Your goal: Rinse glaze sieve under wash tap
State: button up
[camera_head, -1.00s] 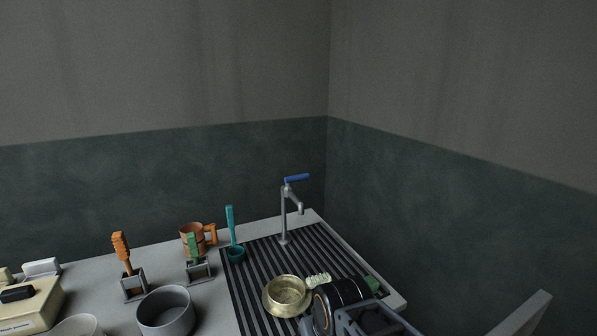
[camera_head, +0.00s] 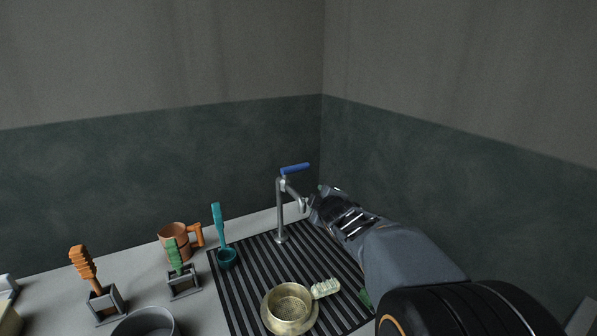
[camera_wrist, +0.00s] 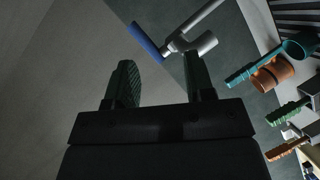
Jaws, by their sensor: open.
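The glaze sieve (camera_head: 291,303) is a brass-coloured round bowl with a mesh and a pale ribbed handle (camera_head: 325,288). It rests on the dark slatted drain grate (camera_head: 245,290), in front of the tap. The wash tap (camera_head: 281,212) is a grey post with a short spout and a blue lever (camera_head: 295,169) on top. My gripper (camera_head: 318,195) is raised close to the right of the spout, with nothing in it. In the wrist view my gripper (camera_wrist: 155,80) has its fingers apart, and the tap (camera_wrist: 190,45) with its blue lever (camera_wrist: 146,41) shows just beyond the fingertips. No water shows.
A teal ladle (camera_head: 227,256) stands at the grate's left edge. Further left are an orange mug (camera_head: 174,243), a green-handled tool (camera_head: 175,254) and an orange-handled tool (camera_head: 84,264) in grey holders, and a grey bowl (camera_head: 147,325). Walls close off the back and right.

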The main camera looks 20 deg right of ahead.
aim_at(300, 169)
jog(key=w+n+t+y, duration=0.1)
jog(key=w+n, duration=0.2)
jog(key=w, duration=0.3)
jog(key=w+r+n+t+y+p, duration=0.1)
jog(key=w+n+y, duration=0.1)
jog(key=w, duration=0.4)
jog(key=w+d+n+t+y+p, duration=0.1)
jog(key=w+n, duration=0.2)
jog(key=w, duration=0.3)
jog(key=shift+r+n+t+y, duration=0.15)
jog(key=shift+n+t+y, duration=0.15)
jog(key=shift+n, duration=0.1)
jog(key=shift+c, duration=0.5)
grip_shut()
jog(key=shift+a, duration=0.1)
